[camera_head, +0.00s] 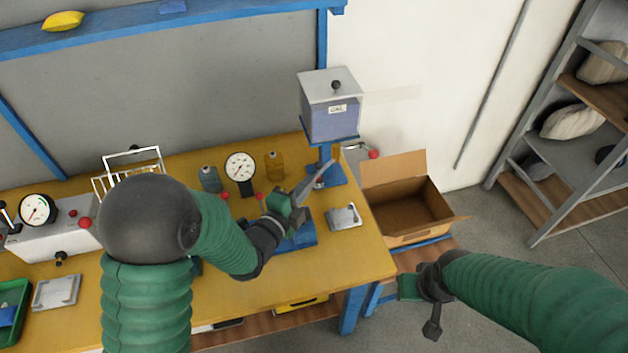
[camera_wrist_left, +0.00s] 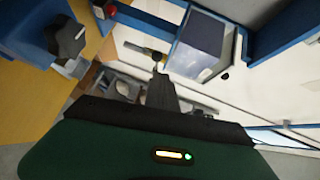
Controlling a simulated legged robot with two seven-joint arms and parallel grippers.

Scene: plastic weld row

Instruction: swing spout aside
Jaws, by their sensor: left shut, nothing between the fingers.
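The dispenser (camera_head: 331,115) is a grey-blue box with a pale lid on a blue stand at the bench's back right edge. It shows tilted in the left wrist view (camera_wrist_left: 200,45). What looks like its spout (camera_wrist_left: 146,50), a short bar with a brass-coloured part, lies just beyond my left fingertips in that view; contact is unclear. In the head view the stand and my fingers largely hide it. My left gripper (camera_head: 322,171) is shut and empty, reaching toward the stand below the box. My right gripper (camera_head: 432,305) hangs right of the bench, away from the dispenser; its fingers are unclear.
An open cardboard box (camera_head: 404,213) stands right of the bench. A metal plate (camera_head: 344,217), a dial gauge (camera_head: 240,167) and small bottles lie around my left arm. Grey shelving (camera_head: 560,120) stands far right.

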